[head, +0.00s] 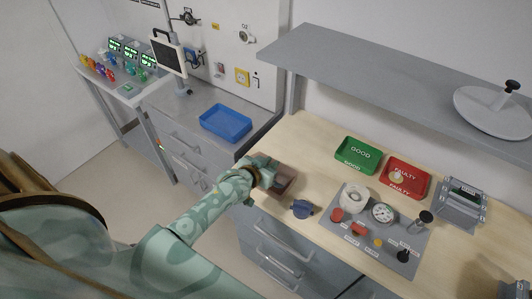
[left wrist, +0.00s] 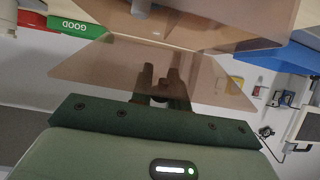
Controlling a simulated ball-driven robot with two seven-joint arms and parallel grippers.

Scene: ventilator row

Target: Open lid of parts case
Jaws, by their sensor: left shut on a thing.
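The parts case (head: 287,184) is a small brownish see-through box near the left end of the wooden bench. Its smoky lid (left wrist: 95,72) spreads across the left wrist view, at an angle to the case body (left wrist: 235,28). My left gripper (head: 268,171) is at the case's left side and covers part of it in the head view. In the left wrist view its dark fingers (left wrist: 161,85) are shut on the lid's edge. How far the lid stands open is hard to tell. My right gripper is not in view.
A blue knobbed part (head: 302,209) lies just right of the case. Beyond are a green GOOD tray (head: 358,155), a red FAULTY tray (head: 405,178) and a grey test panel (head: 372,238). A grey shelf (head: 400,75) overhangs the bench. A blue tray (head: 226,123) stands on the left cabinet.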

